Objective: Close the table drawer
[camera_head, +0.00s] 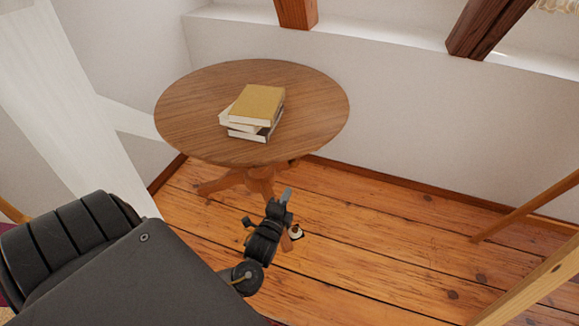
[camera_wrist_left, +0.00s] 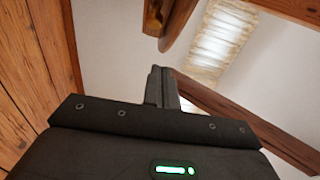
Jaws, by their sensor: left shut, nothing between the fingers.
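The round wooden table (camera_head: 190,110) stands against the far wall on a pedestal foot. A small brown wooden part (camera_head: 283,164) shows just below its front rim; it may be the drawer, but I cannot tell how far it is open. My left gripper (camera_head: 286,194) is shut and empty, in front of and below the table's front rim, apart from the tabletop. In the left wrist view its closed fingers (camera_wrist_left: 160,84) point toward the underside of the table (camera_wrist_left: 180,22) and a wooden part beside it (camera_wrist_left: 154,17). My right gripper is out of view.
A stack of books (camera_head: 256,108) lies on the tabletop. A white slanted post (camera_head: 85,100) stands to the left of the table. Wooden legs of some furniture (camera_head: 535,280) are at the right.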

